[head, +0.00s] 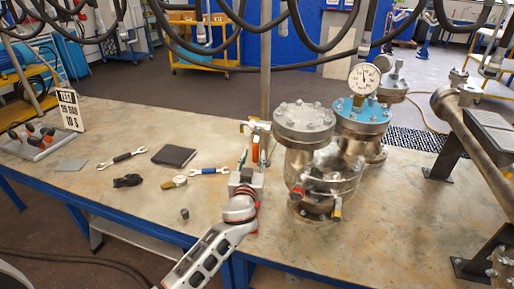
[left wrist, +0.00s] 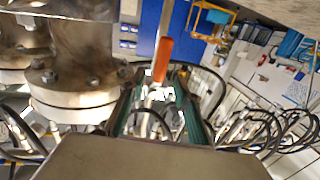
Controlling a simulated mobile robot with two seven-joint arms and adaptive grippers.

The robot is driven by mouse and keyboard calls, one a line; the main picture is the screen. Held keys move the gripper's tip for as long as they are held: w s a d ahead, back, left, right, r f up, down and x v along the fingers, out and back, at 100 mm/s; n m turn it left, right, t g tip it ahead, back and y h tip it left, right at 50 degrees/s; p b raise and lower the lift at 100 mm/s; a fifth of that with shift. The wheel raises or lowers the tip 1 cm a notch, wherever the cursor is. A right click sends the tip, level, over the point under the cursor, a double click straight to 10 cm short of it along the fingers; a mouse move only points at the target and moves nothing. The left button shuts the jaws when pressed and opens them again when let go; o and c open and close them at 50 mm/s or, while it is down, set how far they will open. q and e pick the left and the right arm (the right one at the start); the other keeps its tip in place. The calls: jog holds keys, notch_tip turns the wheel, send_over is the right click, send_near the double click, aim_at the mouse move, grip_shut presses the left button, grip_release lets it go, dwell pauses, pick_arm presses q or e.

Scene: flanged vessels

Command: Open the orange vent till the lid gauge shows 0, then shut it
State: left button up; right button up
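The orange vent handle (head: 255,149) stands upright on a fitting just left of the flanged vessel (head: 322,172). It also shows in the left wrist view (left wrist: 163,60). My left gripper (head: 247,160) is beside the vent at the vessel's left. In the left wrist view its green-lined fingers (left wrist: 162,85) are apart, with the orange handle between or just beyond their tips; I cannot tell if they touch it. The lid gauge (head: 364,79) has a white round dial on the blue lid (head: 362,115); its needle points roughly upward, but the figures are too small to read. My right gripper is not in view.
Other valve handles, red (head: 297,193) and yellow-red (head: 337,208), sit low on the vessel. Wrenches (head: 122,159), a dark notebook (head: 174,156) and a sign (head: 69,110) are on the bench at left. A metal pipe frame (head: 478,150) stands at right. Dark cables hang overhead.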

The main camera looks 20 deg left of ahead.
aim_at(255, 150)
pick_arm(q)
jog(key=shift+w+a, duration=0.2)
jog(key=shift+w, duration=1.1)
jog(key=shift+w+a, duration=0.2)
jog(key=shift+w, duration=1.1)
jog(key=shift+c, duration=0.4)
grip_shut()
